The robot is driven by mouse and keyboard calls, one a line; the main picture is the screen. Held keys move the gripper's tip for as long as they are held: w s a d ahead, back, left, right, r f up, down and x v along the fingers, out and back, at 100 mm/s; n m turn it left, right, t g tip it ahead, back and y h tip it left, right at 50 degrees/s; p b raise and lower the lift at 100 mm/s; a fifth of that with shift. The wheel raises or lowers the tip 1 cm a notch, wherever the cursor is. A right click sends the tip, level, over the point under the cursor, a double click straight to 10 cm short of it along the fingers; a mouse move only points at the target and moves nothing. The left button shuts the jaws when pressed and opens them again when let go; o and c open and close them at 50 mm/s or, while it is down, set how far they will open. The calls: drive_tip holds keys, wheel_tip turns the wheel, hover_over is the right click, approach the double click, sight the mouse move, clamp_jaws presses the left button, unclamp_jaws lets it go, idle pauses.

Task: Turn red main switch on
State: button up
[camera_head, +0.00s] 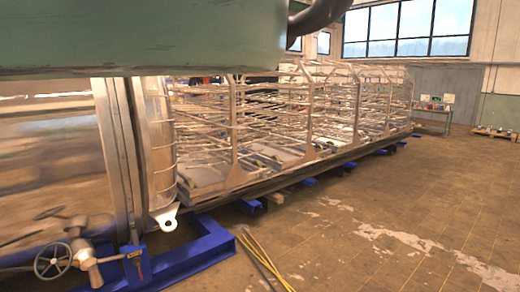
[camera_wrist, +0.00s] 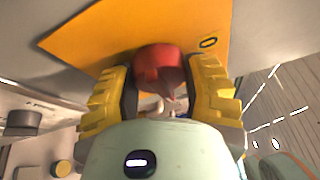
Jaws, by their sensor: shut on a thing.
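The red main switch (camera_wrist: 160,66) shows in the wrist view, on a yellow-orange plate (camera_wrist: 105,35). A dark "0" mark is on the plate to the right of the switch. My gripper (camera_wrist: 164,88) has its yellow ribbed fingers on the left and right sides of the red knob and is shut on it. The fingers hide the knob's sides, and the knob's exact angle is hard to tell. The head view shows neither the switch nor my gripper.
In the head view, a long metal rack (camera_head: 300,120) stands on blue supports (camera_head: 190,255). A valve handwheel (camera_head: 53,262) is at lower left. Yellow rods (camera_head: 262,258) lie on the floor. The tiled floor (camera_head: 400,210) at right is mostly clear.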

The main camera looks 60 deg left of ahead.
drive_tip(key=shift+s+f, duration=0.1)
drive_tip(key=shift+f, duration=0.05)
drive_tip(key=o, duration=1.2)
drive_tip(key=shift+o, duration=0.2)
drive_tip(key=v, duration=1.2)
drive_tip(key=shift+d, duration=0.1)
